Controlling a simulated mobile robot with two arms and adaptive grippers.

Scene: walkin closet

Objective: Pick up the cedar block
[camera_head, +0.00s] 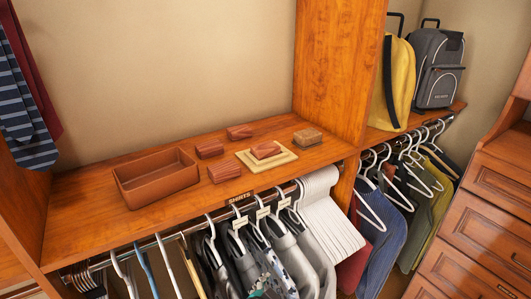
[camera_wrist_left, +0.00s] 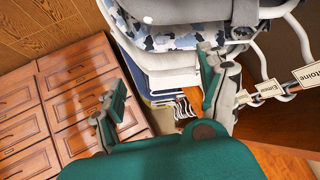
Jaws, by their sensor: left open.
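Several reddish-brown wooden blocks lie on the wooden shelf (camera_head: 95,210) in the head view. One block (camera_head: 266,149) rests on a cream square plate (camera_head: 287,157). Other similar blocks lie near it: one at the back (camera_head: 240,132), one behind the plate's left side (camera_head: 209,149) and one in front left (camera_head: 225,173). A paler brown, brush-like block (camera_head: 307,137) sits at the right; I cannot tell its material. My left gripper (camera_wrist_left: 163,97) shows only in the left wrist view, with teal fingers spread and nothing between them. No block shows there. My right gripper is not in view.
An open brown box (camera_head: 157,184) stands left of the blocks. A tall wooden divider (camera_head: 337,65) rises at their right. Clothes on hangers (camera_head: 270,250) hang below the shelf and close to my left gripper. Drawers (camera_head: 480,220) stand at the right.

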